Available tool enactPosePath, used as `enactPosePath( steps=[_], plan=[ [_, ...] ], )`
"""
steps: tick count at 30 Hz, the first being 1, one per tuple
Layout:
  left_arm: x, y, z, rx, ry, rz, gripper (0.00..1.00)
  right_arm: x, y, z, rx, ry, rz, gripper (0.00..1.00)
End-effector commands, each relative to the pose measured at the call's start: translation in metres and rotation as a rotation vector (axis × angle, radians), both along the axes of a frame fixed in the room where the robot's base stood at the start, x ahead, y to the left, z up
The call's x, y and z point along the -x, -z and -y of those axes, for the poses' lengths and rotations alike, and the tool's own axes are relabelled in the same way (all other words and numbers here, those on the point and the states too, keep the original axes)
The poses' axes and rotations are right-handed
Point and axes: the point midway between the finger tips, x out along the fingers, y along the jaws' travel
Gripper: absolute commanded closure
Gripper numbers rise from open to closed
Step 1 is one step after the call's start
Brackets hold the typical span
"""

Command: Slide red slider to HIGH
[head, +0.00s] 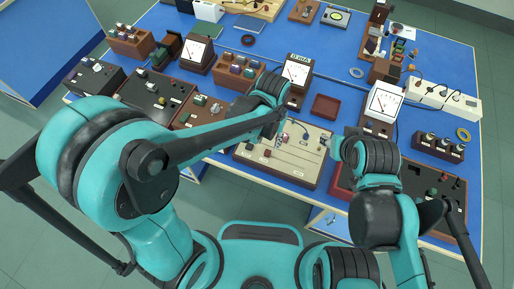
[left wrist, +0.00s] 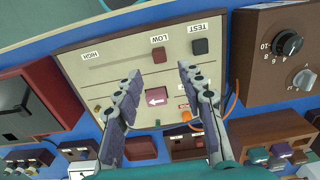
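The cream panel (left wrist: 125,60) has HIGH at the left end of a slot and LOW near its right end, lettered upside down in the left wrist view. A dark red square slider (left wrist: 159,53) sits at the LOW end. My left gripper (left wrist: 160,70) is open, its fingers apart on either side of the slider's line, with nothing between the tips. In the head view, my left gripper (head: 275,126) is over the panel box (head: 300,172), and the slider cannot be made out. My right gripper (head: 336,145) is at the box's right edge; its fingers are unclear.
A black square button (left wrist: 200,46) is by TEST, right of the slider. A red block with a white arrow (left wrist: 157,96) lies between the fingers. An orange cable (left wrist: 233,98) runs by the right finger. A brown box with knobs (left wrist: 285,50) stands right; a dark-red tray (head: 325,107) is behind.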

Motion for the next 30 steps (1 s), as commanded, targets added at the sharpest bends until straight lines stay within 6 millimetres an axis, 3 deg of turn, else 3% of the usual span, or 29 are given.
enactPosePath(
  steps=[15, 26, 30],
  plan=[
    [0.0, 0.072, 0.001, -0.001, 0.002, -0.003, 0.6, 0.0, 0.027, 0.0, 0.0, 0.0, 0.0, 0.6],
    [0.0, 0.078, 0.001, -0.001, 0.002, -0.003, 0.6, 0.0, 0.028, 0.0, 0.0, 0.0, 0.0, 0.6],
    [0.0, 0.078, 0.001, -0.001, 0.001, -0.003, 0.92, 0.0, 0.028, 0.0, 0.0, 0.0, 0.0, 0.6]
  ],
)
